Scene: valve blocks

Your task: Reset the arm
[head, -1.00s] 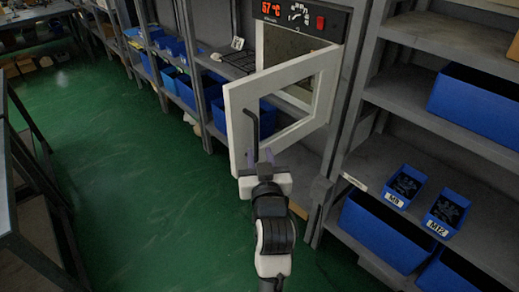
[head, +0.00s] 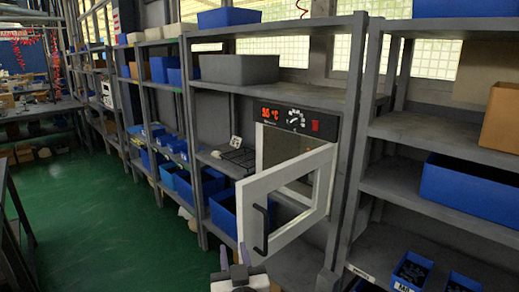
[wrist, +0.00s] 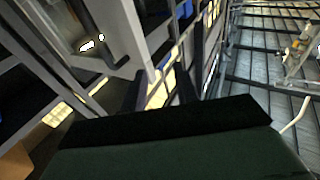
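My gripper (head: 233,257) is at the bottom edge of the head view, just left of and below the door handle. Its two dark fingers stand apart in the wrist view (wrist: 164,88), with nothing held between them. The white oven (head: 297,118) with a lit red display sits on the grey shelf. Its white-framed door (head: 287,190) stands open towards me. The dark handle (head: 261,228) is on the door's left side. Whether a finger touches the door I cannot tell. Most of my arm is below the head view.
A black wire rack (head: 240,158) lies left of the oven. A grey box (head: 240,68) is above. Green floor (head: 110,215) is clear at the left.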

